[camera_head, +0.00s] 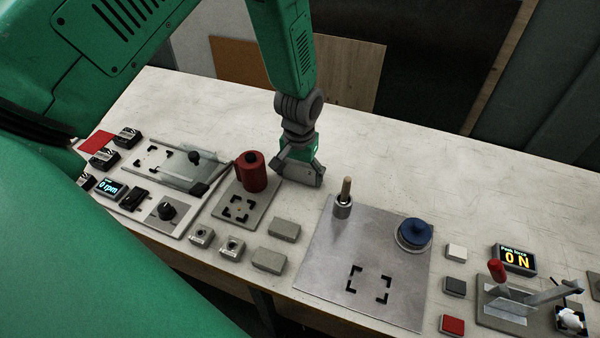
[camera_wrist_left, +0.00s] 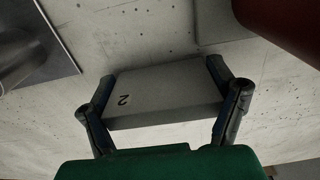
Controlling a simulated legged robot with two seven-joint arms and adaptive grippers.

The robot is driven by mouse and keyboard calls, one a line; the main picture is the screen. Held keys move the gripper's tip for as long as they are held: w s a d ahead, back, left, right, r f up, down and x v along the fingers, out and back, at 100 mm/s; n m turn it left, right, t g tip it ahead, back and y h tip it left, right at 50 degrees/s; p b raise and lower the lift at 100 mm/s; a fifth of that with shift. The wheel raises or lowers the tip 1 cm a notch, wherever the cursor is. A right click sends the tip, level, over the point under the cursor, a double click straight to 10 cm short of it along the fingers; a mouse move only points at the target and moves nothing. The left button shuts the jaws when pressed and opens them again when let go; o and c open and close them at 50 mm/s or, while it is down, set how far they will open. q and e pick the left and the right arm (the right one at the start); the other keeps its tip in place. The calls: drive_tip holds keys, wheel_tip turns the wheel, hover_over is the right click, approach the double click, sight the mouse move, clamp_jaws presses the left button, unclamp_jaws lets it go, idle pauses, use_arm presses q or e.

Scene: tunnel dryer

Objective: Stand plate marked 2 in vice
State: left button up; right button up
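My left gripper (camera_head: 302,176) is at the table, just right of the red cylinder. In the left wrist view its two fingers (camera_wrist_left: 163,100) lie against opposite sides of a grey plate marked 2 (camera_wrist_left: 165,85). I cannot tell whether the plate touches the table or is slightly above it. In the head view the gripper and plate overlap, and the mark is not visible. A device with a red-handled lever (camera_head: 497,270) stands at the right; I cannot tell surely which fixture is the vice. My right gripper is not in view.
A red cylinder (camera_head: 252,172) stands close left of the gripper. Grey blocks (camera_head: 285,230) lie in front. A metal sheet (camera_head: 320,270) carries a wooden-handled tool in a cup (camera_head: 343,205) and a blue-topped round object (camera_head: 414,232). The table behind is clear.

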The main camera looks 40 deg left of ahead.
use_arm(q)
drive_tip(key=o, duration=0.3)
drive_tip(key=shift+d, duration=0.1)
drive_tip(key=shift+r, duration=0.1)
